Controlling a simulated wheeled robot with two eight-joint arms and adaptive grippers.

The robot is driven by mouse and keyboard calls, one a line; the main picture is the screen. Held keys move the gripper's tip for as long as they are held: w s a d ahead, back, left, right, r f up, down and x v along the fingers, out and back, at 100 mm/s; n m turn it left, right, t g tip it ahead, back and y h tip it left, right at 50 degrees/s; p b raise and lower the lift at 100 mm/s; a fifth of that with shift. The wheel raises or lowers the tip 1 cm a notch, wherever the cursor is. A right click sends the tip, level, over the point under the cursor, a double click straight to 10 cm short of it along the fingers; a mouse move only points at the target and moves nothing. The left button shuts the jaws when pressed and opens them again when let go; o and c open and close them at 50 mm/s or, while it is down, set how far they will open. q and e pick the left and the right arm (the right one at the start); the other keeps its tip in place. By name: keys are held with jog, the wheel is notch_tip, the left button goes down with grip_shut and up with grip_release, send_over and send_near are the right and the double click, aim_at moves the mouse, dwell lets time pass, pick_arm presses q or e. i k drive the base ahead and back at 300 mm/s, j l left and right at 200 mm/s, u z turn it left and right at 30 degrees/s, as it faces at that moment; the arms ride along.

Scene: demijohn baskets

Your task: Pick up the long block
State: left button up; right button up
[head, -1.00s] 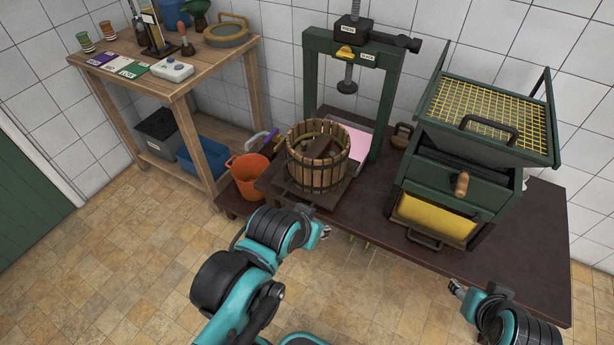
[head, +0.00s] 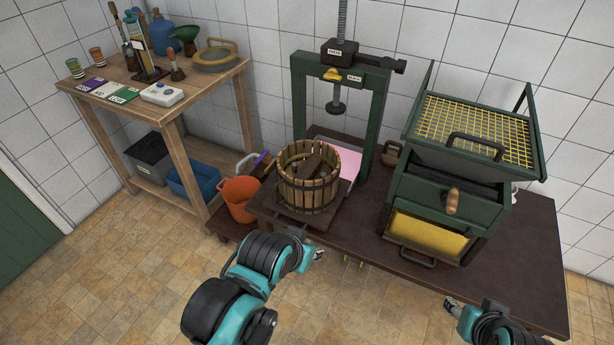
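A long brown wooden block (head: 314,163) shows inside the round slatted wooden basket (head: 309,192). It lies tilted near the top, and its lower part is hidden by the slats. My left gripper (head: 318,256) is in front of the table's front edge, below and apart from the basket. My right gripper (head: 452,304) is low at the right, near the table's front edge and far from the block. Both look empty, but their fingers are too small to tell open from shut.
A green crusher with a yellow grid (head: 474,130) stands on the table (head: 535,260) at the right. An orange bucket (head: 240,198) is left of the basket. A wooden shelf (head: 203,92) holds tools at the left. The tiled floor in front is clear.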

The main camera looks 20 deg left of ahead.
aim_at(310, 170)
jog(key=i+j+z, duration=0.15)
jog(key=j, duration=0.35)
jog(key=i+j+z, duration=0.15)
jog(key=j, duration=0.35)
jog(key=i+j+z, duration=0.15)
jog(key=j, duration=0.35)
jog(key=j+z, duration=0.15)
jog(key=j, duration=0.35)
